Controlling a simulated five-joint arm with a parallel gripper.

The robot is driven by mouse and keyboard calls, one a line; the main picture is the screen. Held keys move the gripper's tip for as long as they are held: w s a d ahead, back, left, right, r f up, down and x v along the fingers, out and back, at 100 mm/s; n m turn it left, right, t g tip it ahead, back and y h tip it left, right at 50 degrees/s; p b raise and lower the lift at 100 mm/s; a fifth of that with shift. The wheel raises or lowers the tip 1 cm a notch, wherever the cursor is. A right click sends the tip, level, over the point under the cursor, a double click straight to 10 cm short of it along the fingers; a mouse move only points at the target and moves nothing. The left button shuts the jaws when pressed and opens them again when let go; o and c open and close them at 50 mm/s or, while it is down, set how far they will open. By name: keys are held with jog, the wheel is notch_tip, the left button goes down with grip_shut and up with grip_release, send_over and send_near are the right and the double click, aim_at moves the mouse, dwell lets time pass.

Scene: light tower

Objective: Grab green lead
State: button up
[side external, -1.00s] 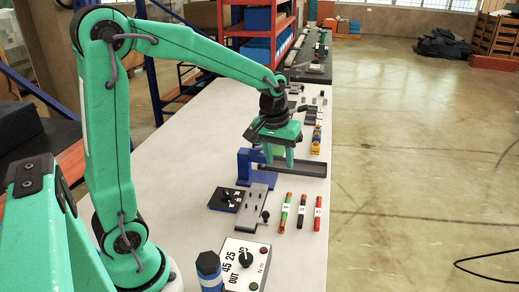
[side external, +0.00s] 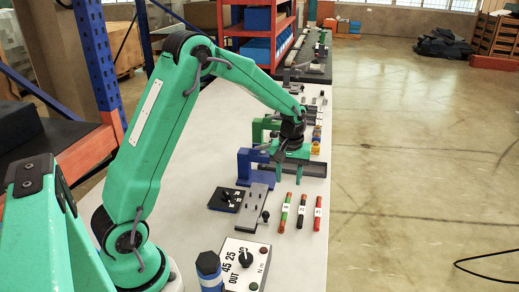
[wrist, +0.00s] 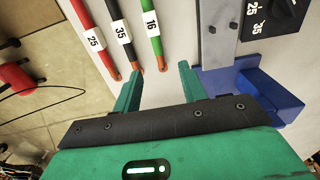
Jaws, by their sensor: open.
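The green lead (side external: 285,212), labelled 16, lies on the white table as the leftmost of three leads in the side view. In the wrist view the green lead (wrist: 152,32) is the rightmost, its copper-coloured end just beyond my fingers. My gripper (side external: 294,166) is beyond the leads in the side view, near the blue stand. In the wrist view my gripper (wrist: 157,80) has its two green fingers apart with nothing between them. Its fingertips are mostly hidden in the side view.
A black lead (side external: 302,211) and a red lead (side external: 318,213) lie beside the green one. A blue stand (side external: 256,170), a grey plate (side external: 258,202) and a dial box (side external: 246,264) are nearby. The table's right edge is close to the red lead.

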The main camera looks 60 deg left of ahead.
aim_at(288, 199)
jog(key=shift+f, duration=1.1)
jog(key=shift+f, duration=0.1)
jog(key=shift+d+f, duration=0.15)
jog(key=shift+f, duration=2.35)
grip_shut()
